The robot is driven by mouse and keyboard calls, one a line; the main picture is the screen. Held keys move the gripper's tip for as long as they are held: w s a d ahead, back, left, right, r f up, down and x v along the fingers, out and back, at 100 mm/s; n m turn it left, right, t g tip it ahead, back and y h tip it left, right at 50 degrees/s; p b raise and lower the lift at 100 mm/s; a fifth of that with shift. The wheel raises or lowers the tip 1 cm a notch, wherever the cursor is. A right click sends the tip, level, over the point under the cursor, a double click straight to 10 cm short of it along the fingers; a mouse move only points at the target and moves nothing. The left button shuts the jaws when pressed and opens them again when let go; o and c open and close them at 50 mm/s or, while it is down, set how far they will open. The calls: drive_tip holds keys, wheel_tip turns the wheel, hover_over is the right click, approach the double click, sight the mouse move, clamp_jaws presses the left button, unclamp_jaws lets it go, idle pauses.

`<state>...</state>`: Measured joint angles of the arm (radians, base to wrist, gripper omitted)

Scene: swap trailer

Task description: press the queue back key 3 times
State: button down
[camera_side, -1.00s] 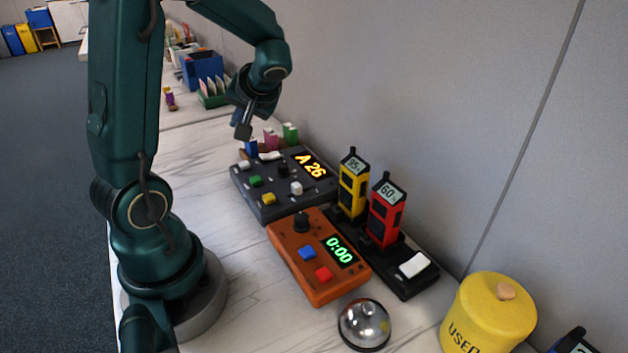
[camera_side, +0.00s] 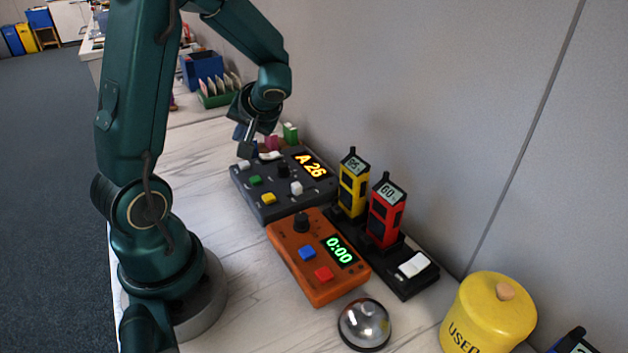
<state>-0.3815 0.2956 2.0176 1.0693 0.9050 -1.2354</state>
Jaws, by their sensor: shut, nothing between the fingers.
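The dark grey queue console (camera_side: 262,209) lies on the table against the wall side, its display (camera_side: 311,165) reading "A 26" in orange. Its left edge carries a white key (camera_side: 244,164), a green key (camera_side: 255,180) and a yellow key (camera_side: 268,199). A black knob (camera_side: 283,170) and another whitish key (camera_side: 296,188) sit nearer its middle. No key label is readable, so I cannot tell which is the back key. My gripper (camera_side: 244,152) is shut and empty, pointing down just over the white key at the far-left corner. Whether it touches that key cannot be told.
An orange timer (camera_side: 317,290) reading "0:00" stands in front of the console. Yellow (camera_side: 352,187) and red (camera_side: 385,212) handsets stand in a black charger to the right. A silver bell (camera_side: 364,324) and a yellow canister (camera_side: 488,312) are nearer. Small coloured blocks stand behind the console.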

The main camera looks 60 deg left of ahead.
sight(246, 171)
drive_tip(key=shift+f, duration=1.8)
drive_tip(key=shift+f, duration=0.1)
idle(0.6)
drive_tip(key=shift+f, duration=0.3)
drive_tip(key=shift+f, duration=0.55)
idle(0.7)
drive_tip(key=shift+r, duration=1)
drive_tip(key=shift+r, duration=0.1)
drive_tip(key=shift+r, duration=2.4)
idle(0.5)
